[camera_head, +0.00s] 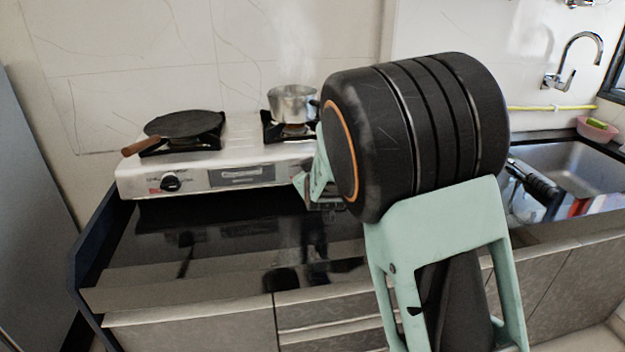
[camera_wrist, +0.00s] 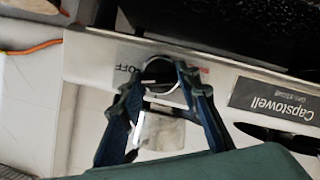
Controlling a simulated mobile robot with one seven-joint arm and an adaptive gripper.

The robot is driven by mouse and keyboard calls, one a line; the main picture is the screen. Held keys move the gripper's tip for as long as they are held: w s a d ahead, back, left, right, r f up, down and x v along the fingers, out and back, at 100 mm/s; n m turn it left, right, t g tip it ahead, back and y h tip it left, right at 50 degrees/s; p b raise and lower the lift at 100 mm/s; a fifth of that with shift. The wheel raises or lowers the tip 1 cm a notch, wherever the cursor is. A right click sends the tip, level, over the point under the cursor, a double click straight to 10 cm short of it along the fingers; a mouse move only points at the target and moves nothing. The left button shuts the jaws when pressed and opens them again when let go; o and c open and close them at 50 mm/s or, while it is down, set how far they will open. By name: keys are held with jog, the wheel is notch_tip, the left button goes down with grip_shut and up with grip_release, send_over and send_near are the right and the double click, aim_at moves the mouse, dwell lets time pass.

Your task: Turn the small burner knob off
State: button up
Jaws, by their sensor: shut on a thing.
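A burner knob with a silver ring (camera_wrist: 166,92) is on the stove's front panel in the wrist view, beside an upside-down OFF mark. My gripper (camera_wrist: 160,84) has its two dark fingers on either side of this knob, shut on it. The knob's pointer direction is hard to read. In the head view, part of my gripper (camera_head: 312,180) shows at the right end of the stove front, and my arm hides the knob there. The silver stove (camera_head: 220,164) has another, black knob (camera_head: 171,182) at its left end.
A steaming metal pot (camera_head: 292,104) sits on the right burner. A dark flat pan (camera_head: 184,124) with a brown handle is on the left burner. The black counter (camera_head: 230,225) in front is clear. A sink (camera_head: 575,168) lies to the right. An orange hose (camera_wrist: 32,49) shows in the wrist view.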

jog(key=shift+d+f+m+y+b, duration=0.1)
jog(key=shift+m+y+b, duration=0.2)
jog(key=shift+m+b, duration=1.1)
jog(key=o, duration=1.2)
jog(key=shift+c, duration=0.2)
jog(key=shift+s, duration=0.1)
jog(key=v, duration=1.2)
jog(key=shift+r, duration=0.2)
jog(key=shift+w, duration=0.2)
